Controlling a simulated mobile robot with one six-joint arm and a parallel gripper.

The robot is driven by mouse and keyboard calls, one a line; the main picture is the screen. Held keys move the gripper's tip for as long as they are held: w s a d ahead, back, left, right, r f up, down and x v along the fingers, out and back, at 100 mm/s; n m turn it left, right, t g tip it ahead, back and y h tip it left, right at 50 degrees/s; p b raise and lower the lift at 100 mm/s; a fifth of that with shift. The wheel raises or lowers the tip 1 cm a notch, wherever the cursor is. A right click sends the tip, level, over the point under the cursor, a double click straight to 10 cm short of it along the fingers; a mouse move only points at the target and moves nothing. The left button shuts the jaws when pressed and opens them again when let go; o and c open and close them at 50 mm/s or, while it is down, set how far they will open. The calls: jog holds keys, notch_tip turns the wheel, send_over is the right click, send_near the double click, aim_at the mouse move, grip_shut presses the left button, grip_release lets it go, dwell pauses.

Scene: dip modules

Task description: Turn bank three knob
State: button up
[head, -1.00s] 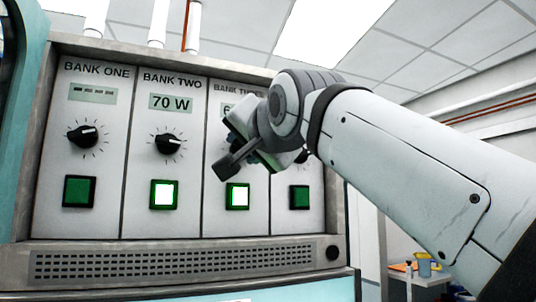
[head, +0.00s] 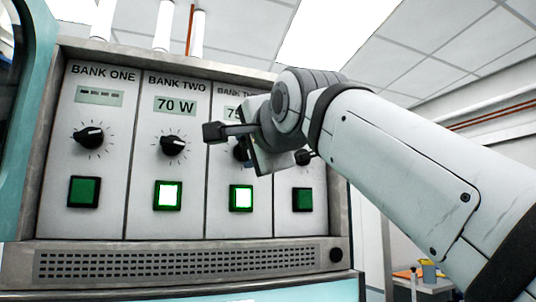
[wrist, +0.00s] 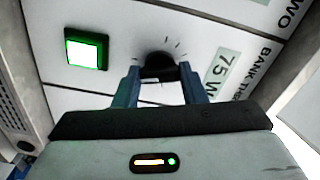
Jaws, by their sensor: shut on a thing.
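The bank three knob (wrist: 158,66) is black and round on a white panel, with tick marks around it in the wrist view. My gripper (wrist: 158,78) is shut on this knob, one blue-grey finger on each side. In the head view the knob (head: 240,151) is mostly hidden behind my gripper. The bank three display (wrist: 228,72) reads 75 W in the wrist view; only part of it shows in the head view. The bank three button (head: 241,198) below is lit white-green.
The bank one knob (head: 88,138) and bank two knob (head: 174,146) stand to the left. Bank two's display (head: 175,105) reads 70 W and its button (head: 167,195) is lit. Bank one's button (head: 83,192) is dark. A further knob (head: 303,157) and dark button (head: 302,199) are close on the right.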

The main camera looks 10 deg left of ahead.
jog(key=o, duration=1)
jog(key=shift+s, duration=0.1)
jog(key=b+v, duration=0.2)
jog(key=v, duration=0.5)
jog(key=shift+s+d, duration=0.25)
jog(key=shift+s, duration=0.05)
jog(key=shift+a+f, duration=0.1)
